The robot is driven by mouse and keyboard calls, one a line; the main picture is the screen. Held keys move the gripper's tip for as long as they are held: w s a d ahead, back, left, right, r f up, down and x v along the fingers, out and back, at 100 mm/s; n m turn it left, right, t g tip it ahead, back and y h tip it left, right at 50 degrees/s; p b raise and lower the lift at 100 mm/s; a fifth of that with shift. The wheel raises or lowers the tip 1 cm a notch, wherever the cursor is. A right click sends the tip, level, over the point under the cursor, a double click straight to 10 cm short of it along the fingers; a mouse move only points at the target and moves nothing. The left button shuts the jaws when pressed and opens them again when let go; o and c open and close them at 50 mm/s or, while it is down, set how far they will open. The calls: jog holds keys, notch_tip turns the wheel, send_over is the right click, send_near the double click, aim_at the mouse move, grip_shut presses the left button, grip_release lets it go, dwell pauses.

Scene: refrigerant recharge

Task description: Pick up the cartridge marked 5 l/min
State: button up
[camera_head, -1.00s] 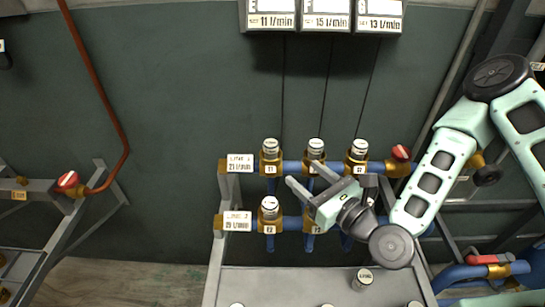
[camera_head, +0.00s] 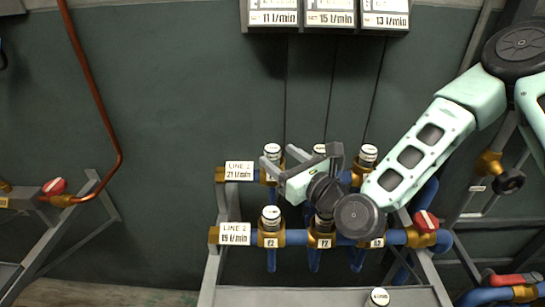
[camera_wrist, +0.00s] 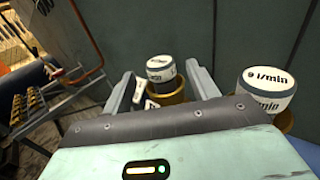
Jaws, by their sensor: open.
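My gripper (camera_head: 277,157) is open, with its fingers pointing at the left cartridge (camera_head: 272,151) of the upper pipe row. In the wrist view this white-capped cartridge (camera_wrist: 161,69) sits in a brass socket, beyond and between the open fingers; no contact shows. Its marking is not readable. Another cartridge (camera_wrist: 267,91) to its right reads "9 l/min". The upper row also holds a middle cartridge (camera_head: 319,149) and a right cartridge (camera_head: 368,153). A lower-row cartridge (camera_head: 270,217) stands at left. No "5 l/min" marking is readable, so I cannot tell which cartridge carries it.
Blue pipes with line plates, "LINE 2 21 l/min" (camera_head: 239,171) and "LINE 1 19 l/min" (camera_head: 235,233), cross the rack. A loose cartridge (camera_head: 379,297) stands on the grey bench (camera_head: 290,297) below. A red valve handle (camera_head: 426,221) is at right. Wall boxes (camera_head: 330,15) hang above.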

aim_at(267, 146)
jog(key=shift+p+x, duration=0.9)
jog(key=shift+x, duration=1.8)
jog(key=shift+r, duration=0.15)
jog(key=c, duration=1.1)
